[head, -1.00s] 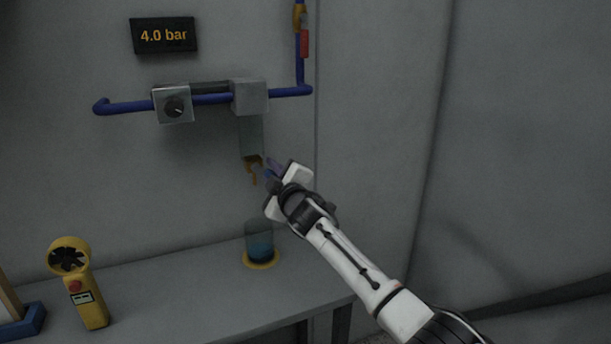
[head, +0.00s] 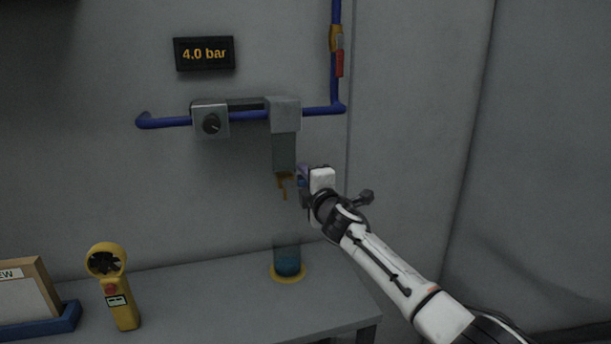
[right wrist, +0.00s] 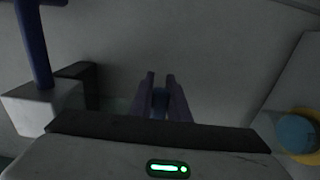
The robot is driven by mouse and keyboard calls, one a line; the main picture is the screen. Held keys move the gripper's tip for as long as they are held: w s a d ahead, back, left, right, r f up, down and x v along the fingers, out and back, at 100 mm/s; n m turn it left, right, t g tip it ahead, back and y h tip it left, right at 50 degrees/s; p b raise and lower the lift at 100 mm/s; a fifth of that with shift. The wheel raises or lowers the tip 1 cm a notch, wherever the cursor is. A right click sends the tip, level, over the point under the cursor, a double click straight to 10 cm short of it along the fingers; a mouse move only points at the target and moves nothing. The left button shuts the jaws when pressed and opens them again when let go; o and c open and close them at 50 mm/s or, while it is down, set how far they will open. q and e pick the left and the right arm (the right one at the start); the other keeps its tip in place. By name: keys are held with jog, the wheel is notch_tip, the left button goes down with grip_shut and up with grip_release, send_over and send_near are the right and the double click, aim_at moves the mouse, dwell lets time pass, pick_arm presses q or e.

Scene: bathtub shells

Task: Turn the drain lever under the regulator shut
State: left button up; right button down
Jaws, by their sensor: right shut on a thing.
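The regulator (head: 284,115) is a grey block on a blue wall pipe, with a see-through bowl (head: 284,152) hanging below it. A yellow drain fitting (head: 284,181) sits under the bowl. My right gripper (head: 302,178) is beside the fitting on its right. In the right wrist view, my right gripper's fingers (right wrist: 160,92) are closed around a small blue piece (right wrist: 160,98), which looks like the drain lever. The fingers and palm hide most of the lever, so its angle cannot be told. My left gripper is not in view.
A cup of blue liquid (head: 287,262) stands on a yellow ring on the bench (head: 225,296), below the drain. A yellow handheld meter (head: 117,285) and a framed sign (head: 28,295) stand left. The wall display (head: 204,54) reads 4.0 bar.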

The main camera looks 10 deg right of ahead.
jog(key=shift+r, duration=0.1)
jog(key=c, duration=1.7)
grip_release()
jog(key=shift+s, duration=0.1)
jog(key=s, duration=0.3)
jog(key=s+d+p, duration=0.1)
jog(key=s, duration=0.2)
jog(key=s+p, duration=0.1)
jog(key=s, duration=0.3)
jog(key=shift+d, duration=0.35)
